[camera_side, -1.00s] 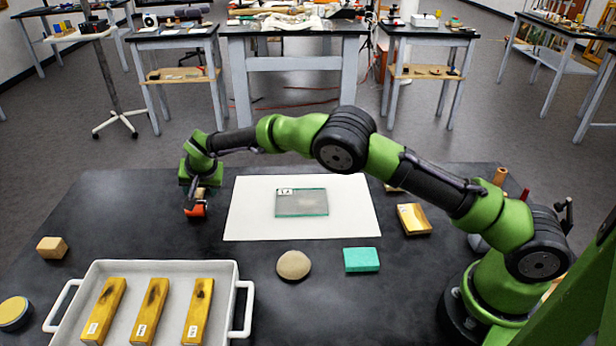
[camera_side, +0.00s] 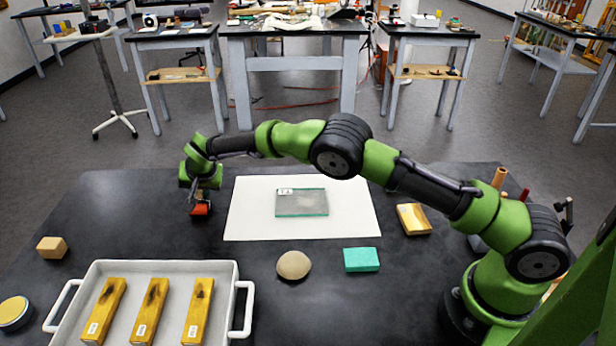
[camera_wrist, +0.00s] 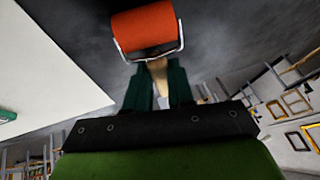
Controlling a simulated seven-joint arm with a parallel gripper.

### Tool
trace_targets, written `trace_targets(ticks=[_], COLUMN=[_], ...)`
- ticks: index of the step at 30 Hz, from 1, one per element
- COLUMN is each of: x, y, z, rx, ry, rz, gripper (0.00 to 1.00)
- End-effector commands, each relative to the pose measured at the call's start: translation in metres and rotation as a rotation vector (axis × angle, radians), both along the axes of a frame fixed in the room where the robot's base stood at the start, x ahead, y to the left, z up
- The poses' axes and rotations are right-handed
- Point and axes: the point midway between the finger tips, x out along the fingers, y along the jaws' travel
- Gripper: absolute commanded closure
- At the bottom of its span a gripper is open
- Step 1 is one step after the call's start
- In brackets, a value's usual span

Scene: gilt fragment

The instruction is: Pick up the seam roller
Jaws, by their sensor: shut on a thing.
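The seam roller has an orange cylinder (camera_side: 200,209), a wire frame and a light wooden handle. In the side view it is at the left of the black table, left of the white sheet. In the wrist view the orange roller (camera_wrist: 147,27) fills the top middle, with its handle running down between the fingers. My gripper (camera_wrist: 158,88) is shut on the handle; it also shows in the side view (camera_side: 199,197), above the roller. The handle is mostly hidden there. I cannot tell whether the roller touches the table.
A glass plate (camera_side: 302,202) lies on the white sheet (camera_side: 250,225). A white tray (camera_side: 226,300) with three gilt strips is at front left. A wooden block (camera_side: 52,248), round stone (camera_side: 294,265), teal block (camera_side: 361,260) and gilt piece (camera_side: 413,219) stand around.

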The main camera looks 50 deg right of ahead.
Motion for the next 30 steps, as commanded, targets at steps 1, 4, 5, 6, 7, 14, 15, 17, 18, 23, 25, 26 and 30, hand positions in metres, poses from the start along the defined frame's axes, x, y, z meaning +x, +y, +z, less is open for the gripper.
trace_targets(ticks=[1,4,5,6,7,14,15,17,18,23,25,26,30], x=[-0.001,-0.001,-0.001,-0.001,-0.001,-0.001,-0.006,-0.013,-0.018,-0.045,-0.059,-0.065,-0.094], y=[0.000,0.000,0.000,0.000,0.000,0.000,-0.001,-0.003,-0.004,-0.010,-0.014,-0.015,-0.022], z=[-0.002,0.000,0.001,0.004,0.006,0.038,0.036,0.037,0.037,0.040,0.041,0.042,0.045], rx=[0.000,0.000,0.000,0.000,0.000,0.001,-0.001,-0.001,0.000,-0.001,0.001,0.000,0.001], ry=[0.004,0.004,0.004,0.004,0.003,0.000,0.004,0.003,0.004,0.003,0.003,0.002,0.002], rz=[-0.001,-0.001,-0.001,-0.001,0.000,-0.001,0.000,-0.001,-0.001,0.001,0.000,0.001,0.001], gripper=[1.00,1.00,1.00,1.00,1.00,1.00,1.00,1.00,1.00,1.00,1.00,1.00,1.00])
